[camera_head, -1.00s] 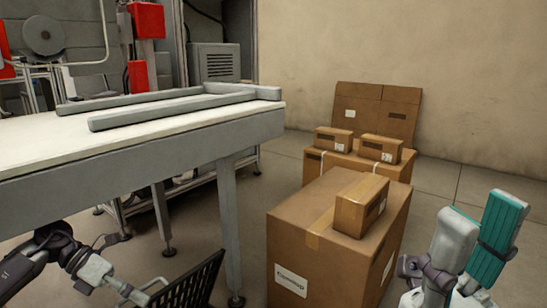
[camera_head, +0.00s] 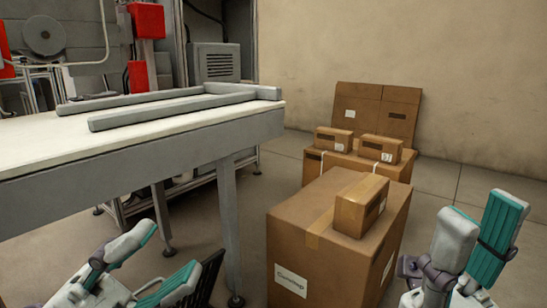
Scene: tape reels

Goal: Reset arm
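My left gripper (camera_head: 150,272) is at the lower left, below the table edge. Its two teal-padded fingers are spread apart with nothing between them. My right gripper (camera_head: 480,240) is at the lower right, pointing up, to the right of the large cardboard box. Its two teal-padded fingers stand apart and hold nothing that I can see. A black slatted thing (camera_head: 209,277) is partly hidden behind the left gripper's fingers.
A grey table (camera_head: 150,142) with raised rails fills the left. A large cardboard box (camera_head: 290,240) with a small box (camera_head: 361,205) on top stands centre right. More boxes (camera_head: 358,164) stand behind it by the wall. Some floor is clear at the right.

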